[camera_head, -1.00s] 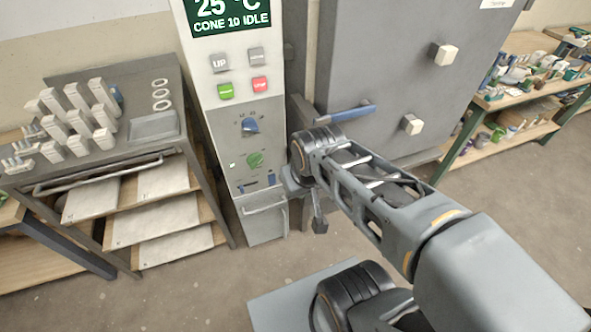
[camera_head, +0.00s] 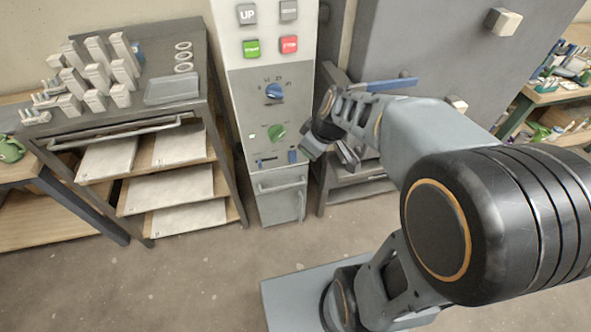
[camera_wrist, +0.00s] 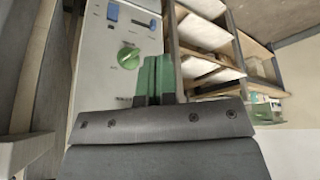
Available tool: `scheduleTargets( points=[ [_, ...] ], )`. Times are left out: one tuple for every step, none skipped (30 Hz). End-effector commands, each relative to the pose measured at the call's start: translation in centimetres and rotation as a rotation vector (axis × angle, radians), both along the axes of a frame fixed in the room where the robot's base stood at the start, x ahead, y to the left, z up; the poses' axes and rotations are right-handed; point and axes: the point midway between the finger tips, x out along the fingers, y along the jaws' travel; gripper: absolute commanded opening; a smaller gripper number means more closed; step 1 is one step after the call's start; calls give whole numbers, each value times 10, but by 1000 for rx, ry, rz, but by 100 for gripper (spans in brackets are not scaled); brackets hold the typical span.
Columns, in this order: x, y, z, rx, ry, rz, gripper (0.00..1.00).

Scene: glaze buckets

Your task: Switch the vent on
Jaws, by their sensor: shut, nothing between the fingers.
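The grey control panel on the kiln column carries a blue knob (camera_head: 274,91), a green knob (camera_head: 277,132) below it, and two small blue switches (camera_head: 292,156) near its lower edge. The labels are too small to read, so I cannot tell which control is the vent's. My gripper (camera_head: 312,152) is just right of the lower panel, shut and empty. In the wrist view its green fingertips (camera_wrist: 153,75) are together beside the green knob (camera_wrist: 128,57). The blue switches (camera_wrist: 113,12) show near the top there. I cannot see any contact.
A cart (camera_head: 205,88) with shelves and white blocks stands left of the column. A shelf of pots (camera_head: 560,95) is at far right. The floor in front is clear.

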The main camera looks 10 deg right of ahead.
Motion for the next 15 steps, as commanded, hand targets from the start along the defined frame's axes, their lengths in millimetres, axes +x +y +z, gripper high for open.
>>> scheduleTargets(
  points=[
    [17,-4,-35,-1,-22,78,0],
    [27,-6,-47,-5,-43,132,0],
    [39,-9,-62,-11,-72,200,0],
    [49,-11,-73,-18,-95,248,0],
    [57,-14,-83,-26,-118,293,0],
    [68,-18,-97,-36,-145,350,0],
    [75,-20,-107,-45,-167,388,0],
    [81,-23,-116,-54,-187,422,0],
    [89,-27,-127,-66,-210,464,0],
    [94,-29,-135,-75,-226,493,0],
    [99,-32,-142,-85,-242,519,0],
    [105,-35,-151,-97,-260,549,0],
    [109,-37,-157,-104,-272,570,0],
    [112,-39,-162,-112,-284,589,0],
    [116,-42,-169,-121,-296,612,0]
  ],
)
